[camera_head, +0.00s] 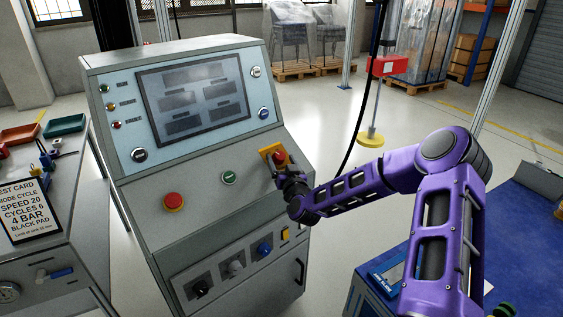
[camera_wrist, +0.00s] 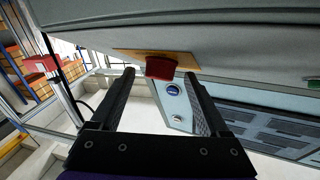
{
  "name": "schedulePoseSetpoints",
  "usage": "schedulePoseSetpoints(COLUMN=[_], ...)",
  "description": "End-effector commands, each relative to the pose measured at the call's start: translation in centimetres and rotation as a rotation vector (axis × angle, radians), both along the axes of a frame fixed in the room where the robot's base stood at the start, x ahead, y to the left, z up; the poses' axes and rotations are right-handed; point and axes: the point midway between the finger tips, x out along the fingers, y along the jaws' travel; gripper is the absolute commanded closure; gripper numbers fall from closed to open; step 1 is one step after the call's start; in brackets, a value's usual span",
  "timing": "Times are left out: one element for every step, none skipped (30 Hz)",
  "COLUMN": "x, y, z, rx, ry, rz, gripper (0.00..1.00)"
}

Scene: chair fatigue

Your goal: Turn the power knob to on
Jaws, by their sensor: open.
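A red knob on a yellow plate (camera_head: 265,151) sits on the sloped ledge of the grey control console (camera_head: 145,196), at its right end. No label for it is readable. In the wrist view the red knob (camera_wrist: 160,67) shows between the tips of my two black fingers, with a gap on each side. My gripper (camera_head: 279,172) is open, right at the knob, and partly covers it in the head view. Whether the fingertips reach past the knob's face cannot be told.
A red mushroom button (camera_head: 173,202) and a green button (camera_head: 229,177) sit left on the same ledge. The display (camera_head: 194,97) rises behind. Black, grey and blue knobs (camera_head: 264,248) are on the lower front. A side bench (camera_head: 40,245) stands left, a blue-topped table (camera_head: 510,235) right.

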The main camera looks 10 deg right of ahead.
Motion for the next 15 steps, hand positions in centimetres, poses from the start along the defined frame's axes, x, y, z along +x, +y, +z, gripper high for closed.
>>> schedulePoseSetpoints(x=[0.17,0.23,0.26,0.28,0.28,0.27,0.26,0.26,0.25,0.25,0.24,0.24,0.24,0.24,0.24], y=[0.03,0.02,0.02,0.02,0.02,0.02,0.03,0.03,0.03,0.03,0.03,0.03,0.03,0.03,0.03], z=[-0.02,-0.01,0.00,0.00,0.01,0.01,0.01,0.01,0.02,0.02,0.01,0.02,0.02,0.02,0.02], rx=[0.000,0.000,0.000,0.000,0.000,0.000,0.000,0.000,0.000,0.000,0.000,0.000,0.000,0.000,0.000], ry=[0.000,0.000,0.000,0.000,0.000,0.000,0.000,0.000,0.000,0.000,0.000,0.000,0.000,0.000,0.000], rz=[0.000,0.000,0.000,0.000,0.000,0.000,0.000,0.000,0.000,0.000,0.000,0.000,0.000,0.000,0.000], gripper=[0.21,0.21,0.21,0.21,0.21,0.21,0.21,0.21,0.21,0.27,0.32,0.39,0.45,0.50,0.57])
